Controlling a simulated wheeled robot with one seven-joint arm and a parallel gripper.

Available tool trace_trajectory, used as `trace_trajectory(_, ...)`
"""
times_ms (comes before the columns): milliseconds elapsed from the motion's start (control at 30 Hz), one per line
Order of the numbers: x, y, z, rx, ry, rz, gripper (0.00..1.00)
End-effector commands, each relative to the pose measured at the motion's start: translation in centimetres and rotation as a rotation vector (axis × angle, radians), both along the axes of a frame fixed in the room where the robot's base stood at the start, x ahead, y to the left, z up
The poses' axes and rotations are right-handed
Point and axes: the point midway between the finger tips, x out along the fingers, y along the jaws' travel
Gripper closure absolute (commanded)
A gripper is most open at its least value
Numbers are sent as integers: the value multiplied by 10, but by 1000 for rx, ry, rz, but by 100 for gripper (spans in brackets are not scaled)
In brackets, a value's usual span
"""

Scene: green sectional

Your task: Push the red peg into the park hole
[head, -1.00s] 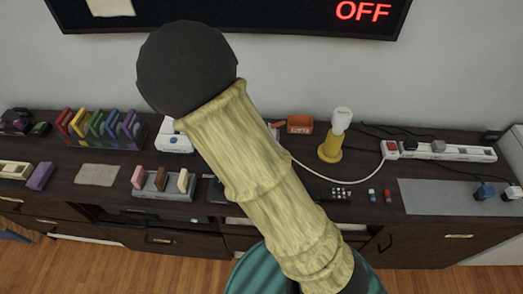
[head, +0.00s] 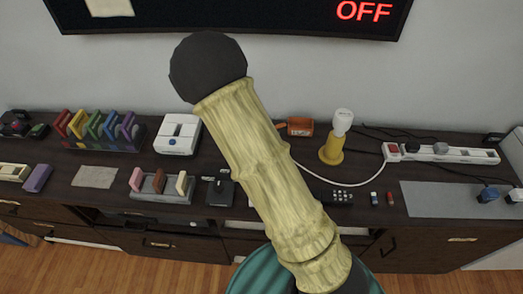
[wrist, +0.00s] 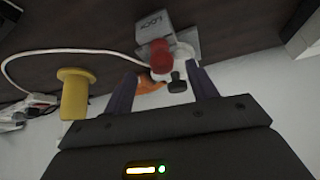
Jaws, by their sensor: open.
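In the wrist view my gripper (wrist: 160,69) is open, with a dark purple finger on each side. A red round-ended piece (wrist: 160,55), which looks like the red peg, shows between and just beyond the fingertips. It stands by a grey block marked LOCK (wrist: 154,22) and a white part (wrist: 187,50). I cannot tell whether a finger touches it. No park hole can be made out. In the head view my arm hides the gripper and this spot.
A yellow lamp (head: 331,150) stands right of my arm; its base also shows in the wrist view (wrist: 75,95). A white cable (head: 350,184) runs to a power strip (head: 450,153). A white device (head: 178,134) and a block rack (head: 160,187) stand left. A grey mat (head: 440,203) lies right.

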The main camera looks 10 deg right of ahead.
Motion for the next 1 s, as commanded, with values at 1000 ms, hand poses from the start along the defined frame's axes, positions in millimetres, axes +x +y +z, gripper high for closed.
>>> trace_trajectory(1000,24,-12,-38,0,0,-1,62)
